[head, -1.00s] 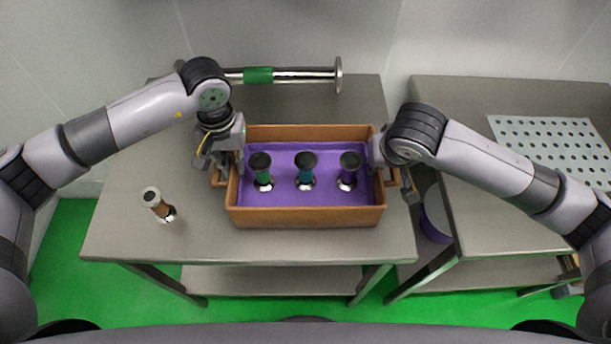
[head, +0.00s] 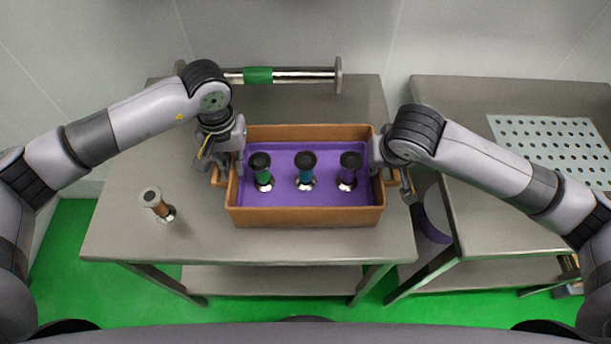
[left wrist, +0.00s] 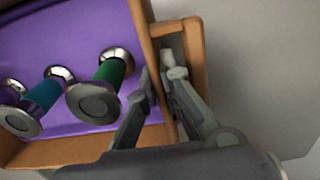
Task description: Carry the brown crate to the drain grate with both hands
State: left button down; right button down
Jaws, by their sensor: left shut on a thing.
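The brown crate (head: 305,216) stands on the left metal table, with a purple inside and several dark-topped metal pieces in it; it also shows in the left wrist view (left wrist: 60,153). My left gripper (head: 226,166) is at the crate's left side. In the left wrist view its fingers (left wrist: 160,85) are shut on the crate's edge by the side handle (left wrist: 195,60). My right gripper (head: 397,180) is at the right handle, its fingers partly hidden, so I cannot tell its grip. The drain grate (head: 552,148) is a pale perforated plate on the right table.
A small metal piece with a brown band (head: 158,205) stands on the left table (head: 130,235). A metal bar with a green band (head: 258,75) lies at the back. A gap separates this table from the right table (head: 450,100).

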dwell(0.4)
